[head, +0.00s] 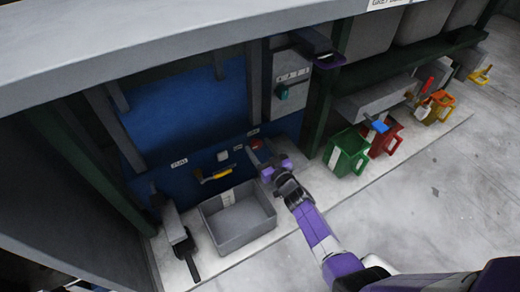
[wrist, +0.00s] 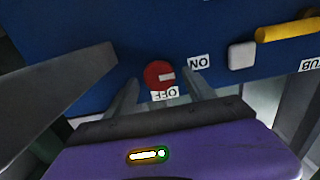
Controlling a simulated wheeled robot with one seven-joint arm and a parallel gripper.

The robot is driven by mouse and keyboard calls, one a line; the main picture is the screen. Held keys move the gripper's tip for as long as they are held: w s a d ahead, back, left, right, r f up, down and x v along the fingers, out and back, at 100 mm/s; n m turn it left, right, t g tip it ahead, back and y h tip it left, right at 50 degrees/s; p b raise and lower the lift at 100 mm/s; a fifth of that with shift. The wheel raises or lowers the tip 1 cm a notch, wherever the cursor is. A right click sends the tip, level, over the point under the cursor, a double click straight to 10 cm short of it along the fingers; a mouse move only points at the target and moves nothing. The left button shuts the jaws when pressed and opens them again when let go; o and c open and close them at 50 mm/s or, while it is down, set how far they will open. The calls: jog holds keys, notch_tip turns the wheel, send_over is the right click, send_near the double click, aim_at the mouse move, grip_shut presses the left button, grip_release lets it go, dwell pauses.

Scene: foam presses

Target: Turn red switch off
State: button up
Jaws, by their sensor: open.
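The red switch (wrist: 158,75) is a round knob on a blue panel (wrist: 90,30), with a white mark on its face. The mark points to the right in the wrist view, roughly towards the ON label (wrist: 199,63). The OFF label (wrist: 165,95) is just below the knob, and both labels appear upside down. My gripper (wrist: 160,80) is open and empty, with one finger on either side of the knob; I cannot tell whether they touch it. In the head view the red switch (head: 255,143) shows just beyond my gripper (head: 264,164).
A white square button (wrist: 241,56) and a yellow handle (wrist: 285,32) are on the same panel, to the right in the wrist view. A grey bin (head: 238,216) stands below the panel. Green (head: 346,153), red and yellow jugs stand to the right. A green post (head: 320,110) rises beside my gripper.

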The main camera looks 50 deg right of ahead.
jog(key=c, duration=1.3)
jog(key=shift+r+m, duration=0.1)
jog(key=shift+m, duration=0.2)
jog(key=m+p, duration=0.2)
jog(key=m, duration=0.1)
jog(key=shift+d, duration=0.1)
jog(key=m+p, duration=0.1)
jog(key=m, duration=0.4)
jog(key=shift+s, duration=0.1)
jog(key=m, duration=0.2)
jog(key=m+p, duration=0.1)
jog(key=m, duration=0.2)
jog(key=shift+d+f, duration=0.15)
jog(key=shift+f, duration=0.05)
jog(key=shift+f+m+p, duration=0.1)
jog(key=shift+m+p, duration=0.25)
jog(key=shift+m, duration=1.75)
